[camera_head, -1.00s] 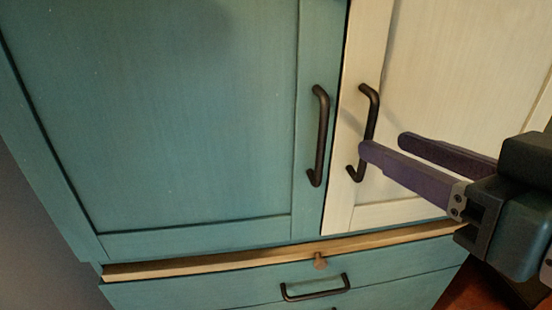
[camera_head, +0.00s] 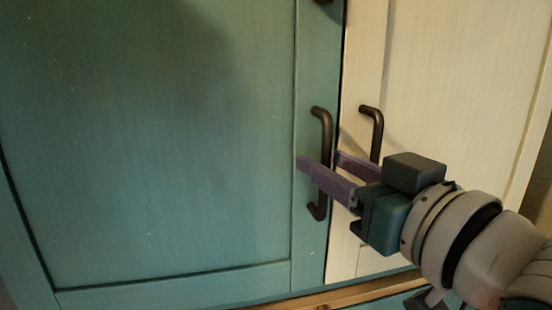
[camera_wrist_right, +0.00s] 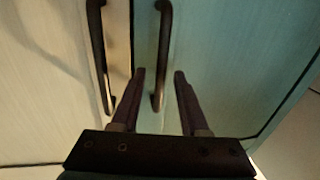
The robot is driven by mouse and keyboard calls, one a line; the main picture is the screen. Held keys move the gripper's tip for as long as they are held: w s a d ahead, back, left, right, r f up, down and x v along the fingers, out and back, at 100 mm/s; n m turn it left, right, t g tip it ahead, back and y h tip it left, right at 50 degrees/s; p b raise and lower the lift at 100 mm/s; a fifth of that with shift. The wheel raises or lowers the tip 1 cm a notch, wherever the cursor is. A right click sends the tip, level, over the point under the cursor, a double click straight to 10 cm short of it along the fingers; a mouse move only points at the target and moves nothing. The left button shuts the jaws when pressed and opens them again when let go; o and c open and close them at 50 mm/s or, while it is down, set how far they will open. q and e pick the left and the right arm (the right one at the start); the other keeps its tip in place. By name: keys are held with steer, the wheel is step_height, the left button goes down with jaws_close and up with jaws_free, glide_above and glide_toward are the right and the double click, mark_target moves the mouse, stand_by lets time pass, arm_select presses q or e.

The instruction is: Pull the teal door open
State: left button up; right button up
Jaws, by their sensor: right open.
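The teal door (camera_head: 150,140) fills the left of the head view and looks closed, with its dark bar handle (camera_head: 325,128) upright near its right edge. My right gripper (camera_head: 320,158) is open at this handle, one finger on each side of it in the picture. In the right wrist view, the teal door's handle (camera_wrist_right: 163,35) runs down between the two fingertips (camera_wrist_right: 160,74). Whether a finger touches the handle I cannot tell. My left gripper is not in view.
A cream door (camera_head: 450,100) stands directly right of the teal door, with its own dark handle (camera_head: 376,128) close beside my right fingers. A wooden edge (camera_head: 345,294) runs below the doors. Part of another dark fitting shows at the top edge.

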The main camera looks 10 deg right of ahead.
steer(key=shift+w+a, duration=0.2)
steer(key=shift+w, duration=0.4)
jaws_close()
stand_by(1.1)
